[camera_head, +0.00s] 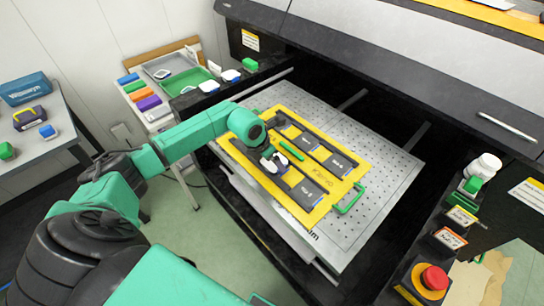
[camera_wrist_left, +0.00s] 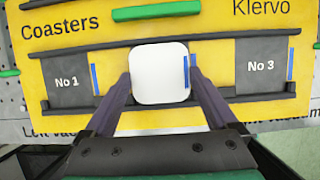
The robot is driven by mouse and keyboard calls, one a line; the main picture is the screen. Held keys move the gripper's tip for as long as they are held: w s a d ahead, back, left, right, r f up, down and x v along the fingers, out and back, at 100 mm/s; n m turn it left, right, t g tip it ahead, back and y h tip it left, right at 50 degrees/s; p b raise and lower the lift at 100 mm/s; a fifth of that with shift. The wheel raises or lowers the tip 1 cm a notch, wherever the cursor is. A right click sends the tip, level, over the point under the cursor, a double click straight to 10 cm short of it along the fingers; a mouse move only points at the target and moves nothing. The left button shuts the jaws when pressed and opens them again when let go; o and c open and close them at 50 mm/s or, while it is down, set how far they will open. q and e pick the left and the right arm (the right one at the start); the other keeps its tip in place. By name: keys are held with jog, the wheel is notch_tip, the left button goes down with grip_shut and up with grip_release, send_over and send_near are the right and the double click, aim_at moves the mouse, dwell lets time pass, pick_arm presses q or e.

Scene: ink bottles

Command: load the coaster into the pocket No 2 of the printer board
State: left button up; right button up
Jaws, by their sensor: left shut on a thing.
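The coaster (camera_wrist_left: 159,74) is a white square with rounded corners. My left gripper (camera_wrist_left: 160,84) is shut on it, with one dark finger at each side. The coaster covers the middle of the lower row on the yellow printer board (camera_wrist_left: 208,30), between the pockets marked No 1 (camera_wrist_left: 67,82) and No 3 (camera_wrist_left: 262,66). It hides pocket No 2's label. I cannot tell whether it touches the pocket floor. In the head view my left gripper (camera_head: 270,157) is over the near row of the board (camera_head: 328,203). My right gripper is not in view.
The board lies on a perforated metal bed (camera_head: 386,183) inside the dark printer. Green bars (camera_wrist_left: 155,11) and dark rails border the pockets. A red button (camera_head: 434,278) and white bottle (camera_head: 486,166) are at right. A side table with coloured blocks (camera_head: 142,94) stands at left.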

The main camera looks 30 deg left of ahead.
pick_arm(q)
jog(key=shift+d+f, duration=0.1)
jog(key=o, duration=1.2)
jog(key=shift+c, duration=0.2)
jog(key=shift+r, duration=0.3)
jog(key=b+v, duration=0.4)
jog(key=v, duration=0.7)
jog(key=shift+s+r, duration=0.2)
jog(key=shift+r, duration=0.1)
